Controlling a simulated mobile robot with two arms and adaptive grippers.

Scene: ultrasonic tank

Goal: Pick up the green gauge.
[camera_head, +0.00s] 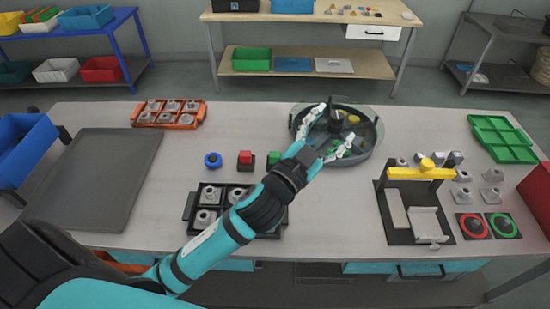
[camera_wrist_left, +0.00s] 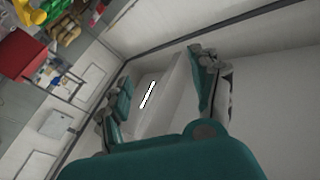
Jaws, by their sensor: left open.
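A small green block (camera_head: 273,158) stands on the table beside a red block (camera_head: 245,157) and a blue ring (camera_head: 212,160); it looks like the green gauge, though its shape is too small to be sure. My left arm passes just right of it. My left gripper (camera_head: 336,128) is open and farther right, over or in front of the round dark tank (camera_head: 376,128). The tank holds small yellow and greenish items, partly hidden by the fingers. In the left wrist view the open fingers (camera_wrist_left: 160,92) have no object between them. My right gripper is not in view.
A black tray (camera_head: 188,212) with grey parts lies partly under my forearm. An orange rack (camera_head: 169,113) and grey tray (camera_head: 98,178) are at left. A yellow-handled fixture (camera_head: 421,172), loose metal parts and a green tray (camera_head: 502,138) are at right.

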